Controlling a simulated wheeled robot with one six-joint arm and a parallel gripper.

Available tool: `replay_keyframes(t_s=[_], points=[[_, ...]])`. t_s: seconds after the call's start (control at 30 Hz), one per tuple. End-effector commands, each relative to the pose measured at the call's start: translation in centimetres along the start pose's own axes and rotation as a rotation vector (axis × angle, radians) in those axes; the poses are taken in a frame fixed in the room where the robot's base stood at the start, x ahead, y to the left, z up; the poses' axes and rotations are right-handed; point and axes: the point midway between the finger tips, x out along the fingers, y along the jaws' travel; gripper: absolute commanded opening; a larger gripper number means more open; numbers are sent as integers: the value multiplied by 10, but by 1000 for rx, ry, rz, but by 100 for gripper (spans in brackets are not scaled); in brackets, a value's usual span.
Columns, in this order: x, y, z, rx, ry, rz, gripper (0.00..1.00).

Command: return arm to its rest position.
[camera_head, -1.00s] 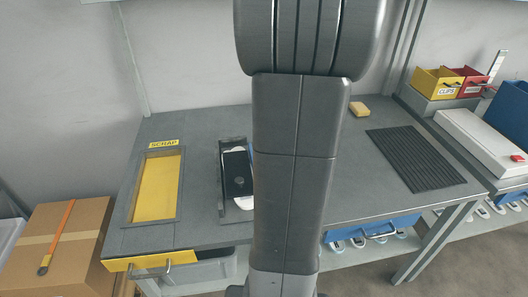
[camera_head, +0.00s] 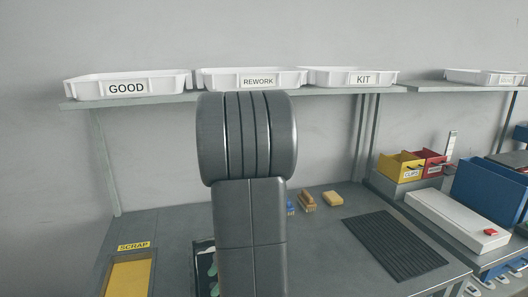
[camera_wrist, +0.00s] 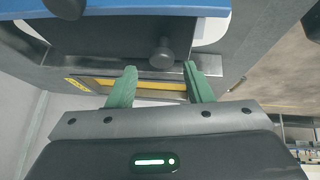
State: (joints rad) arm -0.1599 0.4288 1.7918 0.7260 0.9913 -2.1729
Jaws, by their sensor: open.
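My gripper (camera_wrist: 160,69) shows in the wrist view with its two green fingers spread apart. Nothing is seen held between them. Beyond the fingers lie a metal strip with a dark round knob (camera_wrist: 162,54) and a yellow strip (camera_wrist: 145,85). Whether the fingers touch anything there cannot be told. In the head view my arm stands upright in the middle, and the gripper is out of sight.
The grey bench (camera_head: 165,225) has a yellow scrap opening (camera_head: 130,275), a black ribbed mat (camera_head: 393,244) and small tan blocks (camera_head: 332,198). White trays marked GOOD (camera_head: 128,86), REWORK (camera_head: 250,79) and KIT (camera_head: 350,77) stand on the shelf above. A blue surface (camera_wrist: 110,8) crosses the wrist view's top.

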Motion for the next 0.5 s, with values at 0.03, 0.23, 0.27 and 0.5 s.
replay_keyframes(t_s=[0.03, 0.23, 0.27, 0.5], points=[[-5, 1, -3, -1, -1, 2, 46], [-12, 2, -8, 1, 0, -1, 46], [-13, 2, -8, 2, 0, -1, 46], [-13, 2, -8, 2, 0, -1, 46]])
